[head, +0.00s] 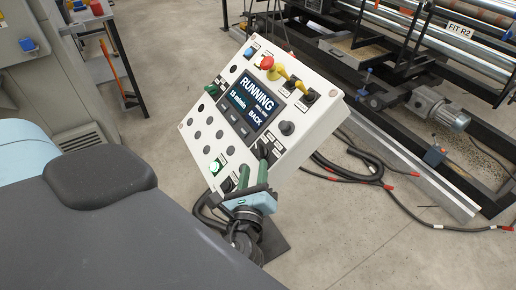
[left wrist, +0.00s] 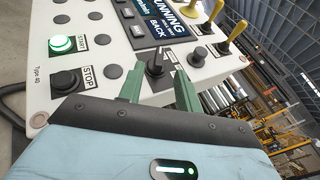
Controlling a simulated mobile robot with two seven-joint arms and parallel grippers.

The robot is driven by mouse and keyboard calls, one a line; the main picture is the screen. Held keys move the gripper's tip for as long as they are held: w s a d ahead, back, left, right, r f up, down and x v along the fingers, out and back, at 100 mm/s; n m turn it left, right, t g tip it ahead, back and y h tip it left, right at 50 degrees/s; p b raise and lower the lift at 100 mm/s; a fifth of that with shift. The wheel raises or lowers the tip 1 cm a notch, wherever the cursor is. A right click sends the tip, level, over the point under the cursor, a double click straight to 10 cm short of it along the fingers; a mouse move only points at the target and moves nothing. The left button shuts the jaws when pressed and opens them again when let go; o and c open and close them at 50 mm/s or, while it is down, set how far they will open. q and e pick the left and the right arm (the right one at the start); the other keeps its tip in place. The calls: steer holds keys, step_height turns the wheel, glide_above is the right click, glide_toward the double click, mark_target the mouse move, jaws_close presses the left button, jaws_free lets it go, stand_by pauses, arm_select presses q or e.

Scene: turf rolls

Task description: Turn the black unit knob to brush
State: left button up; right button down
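The control panel (head: 190,125) stands tilted on a post, its screen (head: 249,101) reading RUNNING, 15 m/min, BACK. In the left wrist view a black knob with a raised grip (left wrist: 156,64) sits on the panel's lower part, below the screen; its label is too small to read. My left gripper (head: 253,174) is at the panel's lower edge. In the left wrist view its green fingers (left wrist: 157,78) are apart, one to each side of the knob, with a gap between; I cannot tell whether they touch it. My right gripper is not in view.
A lit green START button (left wrist: 62,44) and a black STOP button (left wrist: 66,81) lie left of the knob. A red button (head: 267,62) and yellow-handled levers (head: 279,72) are at the panel's top. Machine frames stand behind; cables (head: 352,165) lie on the floor.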

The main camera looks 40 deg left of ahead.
mark_target(257, 152)
arm_select(q)
steer(key=shift+p+x, duration=0.6)
steer(key=shift+x, duration=3.3)
steer(key=shift+s, duration=0.1)
steer(key=shift+c, duration=0.4)
jaws_close()
